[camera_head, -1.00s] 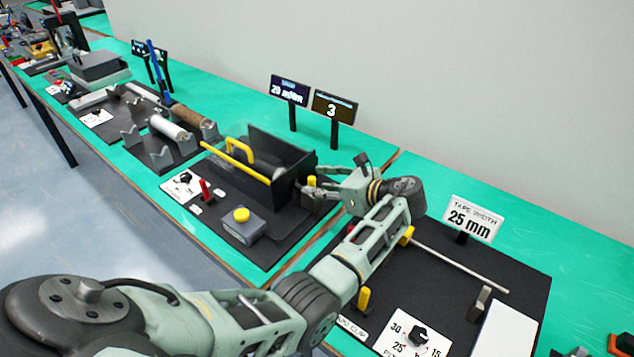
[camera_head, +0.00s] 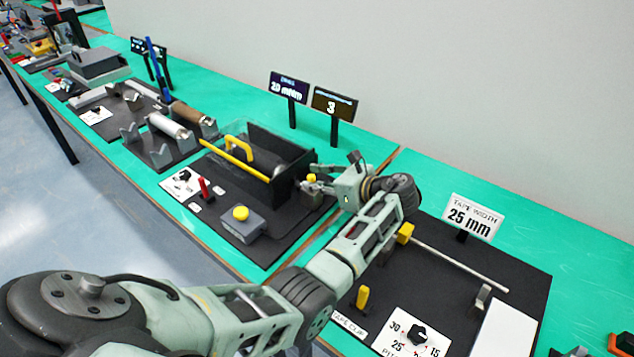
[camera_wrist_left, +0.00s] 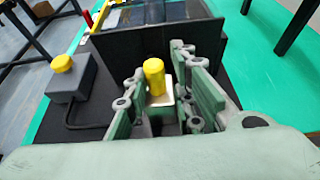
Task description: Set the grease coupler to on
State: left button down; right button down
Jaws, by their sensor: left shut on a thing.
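A short yellow-capped piece (camera_head: 312,178) stands at the right end of a black box-like unit (camera_head: 281,151). In the left wrist view its yellow cylinder (camera_wrist_left: 154,77) rises from a pale block between my fingers. My left gripper (camera_head: 318,188) is shut on this piece; the wrist view shows the fingers on both sides of it (camera_wrist_left: 160,92). The fingers partly hide its base. I cannot read any on or off mark on it. My right gripper is not in view.
A grey box with a yellow button (camera_head: 241,214) and a red lever (camera_head: 204,187) sit in front of the unit. Two dark signs (camera_head: 334,103) stand behind. A station with a dial (camera_head: 418,333) and a rod lies to the right.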

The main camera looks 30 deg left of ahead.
pick_arm(q)
jog(key=shift+s+a+f, duration=0.1)
jog(key=shift+s+a, duration=0.05)
jog(key=shift+s, duration=0.1)
jog(key=shift+a+p, duration=0.35)
jog(key=shift+p, duration=0.1)
jog(key=shift+a+p, duration=0.6)
jog(key=shift+a, duration=0.45)
jog(key=shift+w+a, duration=0.1)
jog(key=shift+a, duration=0.05)
jog(key=c, duration=1.8)
grip_release()
jog(key=shift+c, duration=0.2)
jog(key=shift+o, duration=0.9)
jog(key=shift+s+a, duration=0.2)
jog(key=shift+w+d, duration=0.15)
jog(key=shift+d, duration=0.05)
